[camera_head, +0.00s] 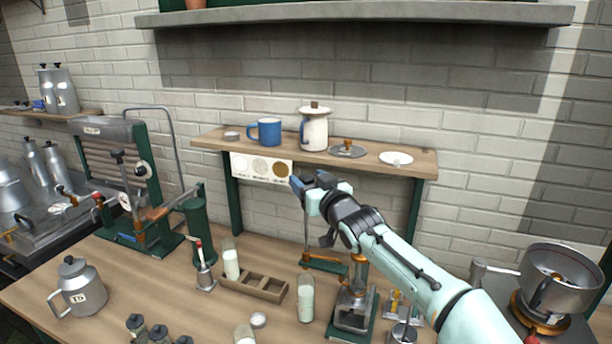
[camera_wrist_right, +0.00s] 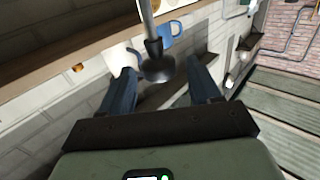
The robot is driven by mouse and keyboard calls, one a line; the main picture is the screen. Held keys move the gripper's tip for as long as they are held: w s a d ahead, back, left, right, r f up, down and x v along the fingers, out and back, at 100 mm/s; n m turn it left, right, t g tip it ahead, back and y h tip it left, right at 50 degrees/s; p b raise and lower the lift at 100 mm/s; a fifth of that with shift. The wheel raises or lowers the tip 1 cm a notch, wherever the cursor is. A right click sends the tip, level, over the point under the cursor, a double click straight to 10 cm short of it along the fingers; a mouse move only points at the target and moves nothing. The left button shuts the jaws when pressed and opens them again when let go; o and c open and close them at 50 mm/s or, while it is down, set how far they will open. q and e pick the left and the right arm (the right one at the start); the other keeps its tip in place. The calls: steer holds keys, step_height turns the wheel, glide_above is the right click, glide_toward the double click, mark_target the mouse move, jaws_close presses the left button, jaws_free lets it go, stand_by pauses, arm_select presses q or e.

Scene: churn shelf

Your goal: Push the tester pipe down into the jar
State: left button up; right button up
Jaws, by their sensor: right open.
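My right gripper (camera_head: 303,186) is raised above the bench, in front of the small shelf. Its two fingers (camera_wrist_right: 163,92) are apart in the wrist view. A grey rod with a dark round end (camera_wrist_right: 158,68), which looks like the tester pipe, shows between and beyond them; I cannot tell whether they touch. In the head view a jar-like vessel (camera_head: 352,312) stands on a green base, with an upright tube (camera_head: 358,272) above it. My right arm hides part of this tester, including its top. My left gripper is not in view.
A wooden rack (camera_head: 262,287) and a glass of milk (camera_head: 305,300) stand left of the tester. A metal pan (camera_head: 560,275) is at the right. The small shelf (camera_head: 375,160) behind holds a blue mug (camera_head: 265,130) and a white pot (camera_head: 314,132).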

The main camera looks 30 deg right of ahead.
steer(key=shift+w, duration=1.15)
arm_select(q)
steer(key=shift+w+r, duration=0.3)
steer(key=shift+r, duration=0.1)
arm_select(e)
steer(key=shift+s, duration=0.1)
